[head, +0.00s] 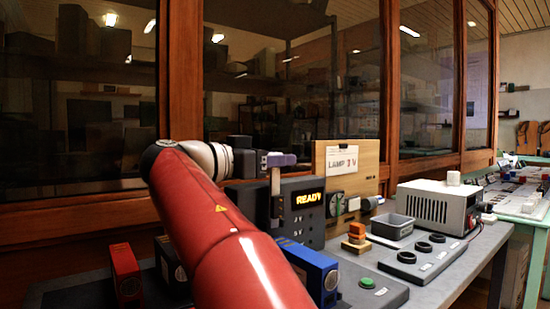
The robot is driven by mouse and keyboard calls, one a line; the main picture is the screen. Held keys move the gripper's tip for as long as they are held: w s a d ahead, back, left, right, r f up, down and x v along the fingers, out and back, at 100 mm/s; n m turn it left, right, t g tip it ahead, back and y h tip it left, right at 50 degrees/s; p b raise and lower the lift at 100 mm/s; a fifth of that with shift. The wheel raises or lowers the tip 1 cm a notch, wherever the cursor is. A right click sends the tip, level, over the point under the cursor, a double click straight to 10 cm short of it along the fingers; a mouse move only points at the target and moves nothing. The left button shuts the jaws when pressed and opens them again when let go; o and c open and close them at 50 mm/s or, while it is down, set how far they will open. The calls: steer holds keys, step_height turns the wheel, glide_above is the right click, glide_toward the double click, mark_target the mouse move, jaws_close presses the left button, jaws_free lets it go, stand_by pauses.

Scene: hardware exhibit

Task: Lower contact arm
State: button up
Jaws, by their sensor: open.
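My red arm crosses the view from the bottom and ends in a pale wrist and dark gripper (264,162), which faces right. The gripper is open; its fingertips are small and hard to make out. A short grey-purple bar (283,159) sits right at the gripper, above an upright grey post (275,186). I cannot tell whether this bar is the contact arm or part of my gripper, nor whether they touch. Behind and to the right stands a black box (302,212) with a lit yellow "READY" display. My arm hides part of the bench.
A wooden panel (364,160) labelled "LAMP 2 V" stands behind the box. Blue (313,271) and red (125,272) blocks flank my arm. An orange block stack (356,237), grey tray (392,226), grey control panel with black knobs (420,254) and white power unit (432,203) crowd the right.

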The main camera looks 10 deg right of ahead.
steer(key=shift+d, duration=0.2)
steer(key=shift+c, duration=0.4)
jaws_close()
